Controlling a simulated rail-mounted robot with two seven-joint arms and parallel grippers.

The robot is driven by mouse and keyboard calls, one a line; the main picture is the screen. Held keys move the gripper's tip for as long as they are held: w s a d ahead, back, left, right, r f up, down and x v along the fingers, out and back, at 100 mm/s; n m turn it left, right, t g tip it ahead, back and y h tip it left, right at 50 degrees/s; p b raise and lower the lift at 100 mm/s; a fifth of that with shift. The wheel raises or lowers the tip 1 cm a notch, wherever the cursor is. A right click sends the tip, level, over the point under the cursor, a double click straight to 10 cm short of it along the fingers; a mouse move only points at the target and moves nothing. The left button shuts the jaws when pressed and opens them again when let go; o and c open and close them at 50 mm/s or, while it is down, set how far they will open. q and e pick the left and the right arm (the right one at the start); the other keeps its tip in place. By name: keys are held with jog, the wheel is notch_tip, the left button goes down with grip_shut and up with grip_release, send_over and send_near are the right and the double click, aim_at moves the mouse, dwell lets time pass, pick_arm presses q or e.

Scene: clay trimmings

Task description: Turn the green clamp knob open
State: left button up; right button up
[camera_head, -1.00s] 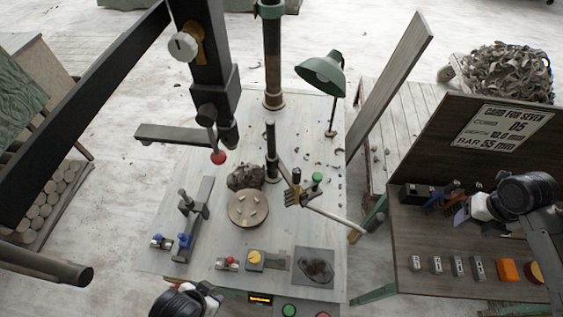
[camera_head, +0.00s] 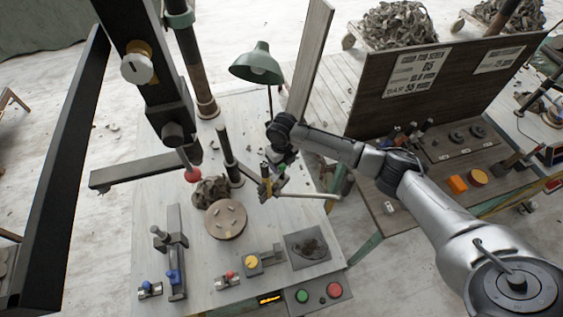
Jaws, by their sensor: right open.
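The green clamp knob (camera_head: 282,168) sits on the bar holder beside the dark upright post on the pale worktable, partly hidden by my right gripper. My right gripper (camera_head: 281,163) reaches in from the right, pointing down, with its jaws at the knob. The jaws are open; whether they touch the knob cannot be told. A thin metal bar (camera_head: 312,195) runs right from the clamp. My left gripper is not in view.
A dark post (camera_head: 229,158) and a brass-coloured upright part (camera_head: 265,178) stand close left of the knob. A green lamp (camera_head: 256,66) stands behind. A round wooden disc (camera_head: 226,219) and a clay lump (camera_head: 206,191) lie nearby. Green (camera_head: 302,296) and red (camera_head: 333,290) buttons are at the front.

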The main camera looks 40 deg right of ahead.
jog(key=shift+f, duration=0.2)
jog(key=c, duration=0.9)
jog(key=shift+r+p, duration=0.15)
jog(key=shift+p, duration=0.15)
jog(key=shift+r+m+p, duration=0.1)
jog(key=shift+m+p, duration=0.9)
jog(key=shift+m, duration=0.1)
jog(key=m+p, duration=0.3)
jog(key=m, duration=0.1)
jog(key=shift+a+p, duration=0.1)
jog(key=shift+p, duration=0.2)
jog(key=m+p, duration=0.2)
jog(key=m, duration=0.2)
jog(key=m+p, duration=0.2)
jog(key=m, duration=0.2)
jog(key=shift+m+p, duration=0.4)
jog(key=shift+m, duration=0.3)
jog(key=shift+f+m, duration=0.2)
jog(key=shift+m, duration=0.1)
